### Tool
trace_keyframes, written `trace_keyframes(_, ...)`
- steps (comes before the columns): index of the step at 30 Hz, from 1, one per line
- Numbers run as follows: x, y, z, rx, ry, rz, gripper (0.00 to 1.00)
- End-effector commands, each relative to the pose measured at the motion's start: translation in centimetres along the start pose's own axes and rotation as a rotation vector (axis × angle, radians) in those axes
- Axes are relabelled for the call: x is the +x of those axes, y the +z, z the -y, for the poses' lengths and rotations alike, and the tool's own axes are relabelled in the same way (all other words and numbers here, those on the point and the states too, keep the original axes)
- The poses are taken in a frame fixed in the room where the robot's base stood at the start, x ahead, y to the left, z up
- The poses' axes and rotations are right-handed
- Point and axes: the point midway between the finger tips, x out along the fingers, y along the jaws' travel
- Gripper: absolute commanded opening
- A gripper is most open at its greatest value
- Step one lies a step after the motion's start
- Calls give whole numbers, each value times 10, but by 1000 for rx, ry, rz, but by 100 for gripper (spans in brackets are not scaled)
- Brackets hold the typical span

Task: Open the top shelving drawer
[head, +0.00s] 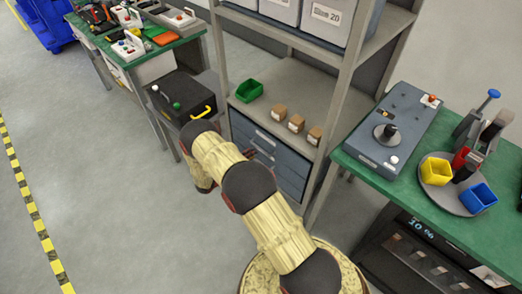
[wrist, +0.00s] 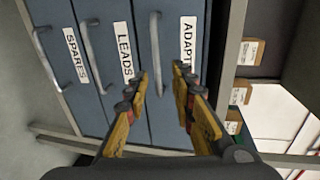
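The blue-grey drawer unit sits under the shelf with the small boxes; its top drawer (head: 242,123) shows in the head view, partly behind my arm. In the wrist view the picture is turned, and the top drawer, labelled ADAPT... (wrist: 190,95), is the rightmost front, nearest the boxes. Its grey bar handle (wrist: 156,45) runs up the picture. My gripper (wrist: 161,77) is open, with one finger on each side of the handle's line. I see no clear contact with the handle. The drawers look shut. In the head view my gripper is hidden behind my arm.
Drawers labelled LEADS (wrist: 112,15) and SPARES (wrist: 60,20) lie beside it. Small brown boxes (head: 296,123) and a green bin (head: 249,91) stand on the shelf above. A rack post (head: 335,125) and a green-topped bench (head: 430,215) are at right. Floor at left is clear.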

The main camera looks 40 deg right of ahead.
Motion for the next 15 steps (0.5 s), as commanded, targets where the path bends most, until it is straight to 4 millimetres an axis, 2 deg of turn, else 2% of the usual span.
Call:
trace_keyframes(5, 12, 0, -7, -26, -5, 9, 25)
trace_keyframes(15, 62, -1, -8, -25, -5, 8, 25)
